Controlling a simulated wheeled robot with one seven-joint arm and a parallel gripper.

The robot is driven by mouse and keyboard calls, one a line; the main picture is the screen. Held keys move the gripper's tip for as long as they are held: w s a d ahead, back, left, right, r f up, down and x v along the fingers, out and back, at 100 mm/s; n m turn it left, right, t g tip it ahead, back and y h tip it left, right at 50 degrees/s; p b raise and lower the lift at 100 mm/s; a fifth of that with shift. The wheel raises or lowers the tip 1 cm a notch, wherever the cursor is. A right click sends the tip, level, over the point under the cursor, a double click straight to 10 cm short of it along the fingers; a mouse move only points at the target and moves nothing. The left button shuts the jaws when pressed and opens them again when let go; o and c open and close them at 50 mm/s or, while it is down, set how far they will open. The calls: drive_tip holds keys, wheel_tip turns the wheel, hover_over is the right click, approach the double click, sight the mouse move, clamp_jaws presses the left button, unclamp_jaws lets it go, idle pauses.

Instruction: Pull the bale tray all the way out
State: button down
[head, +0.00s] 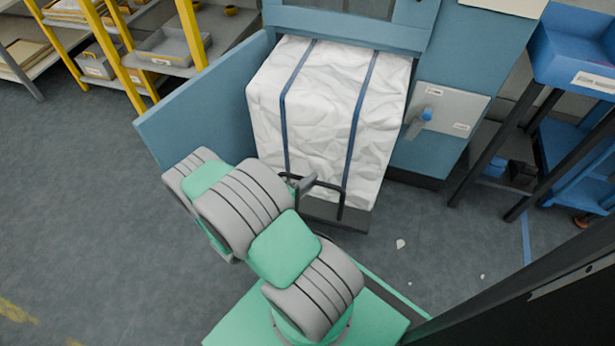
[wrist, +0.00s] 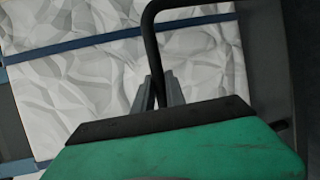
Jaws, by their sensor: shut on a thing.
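The bale tray (head: 335,214) is a dark tray at the foot of the blue baling machine, with a black bar handle (head: 328,186) on its front. A white wrapped bale (head: 325,110) with two blue straps sits on it, partly out of the machine's opening. My gripper (head: 304,183) is at the left part of the handle. In the wrist view, my gripper's two grey fingers (wrist: 159,92) are shut on the black handle bar (wrist: 152,45), with the white bale behind. My arm hides some of the floor in front of the tray.
The machine's blue door (head: 205,100) stands open at the left of the bale. Yellow-framed shelves (head: 165,50) stand at the upper left, a blue rack (head: 575,130) at the right. Small white scraps (head: 401,244) lie on otherwise clear floor.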

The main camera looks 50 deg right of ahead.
drive_tip(key=shift+s+f, duration=0.1)
drive_tip(key=shift+s, duration=0.1)
drive_tip(key=c, duration=1.4)
unclamp_jaws()
drive_tip(key=shift+w+a, duration=0.1)
drive_tip(key=shift+o, duration=0.2)
drive_tip(key=shift+a, duration=0.1)
drive_tip(key=a+r+p, duration=0.1)
drive_tip(key=a+p, duration=0.1)
drive_tip(key=a, duration=0.5)
drive_tip(key=shift+a+r, duration=0.25)
drive_tip(key=shift+w, duration=0.1)
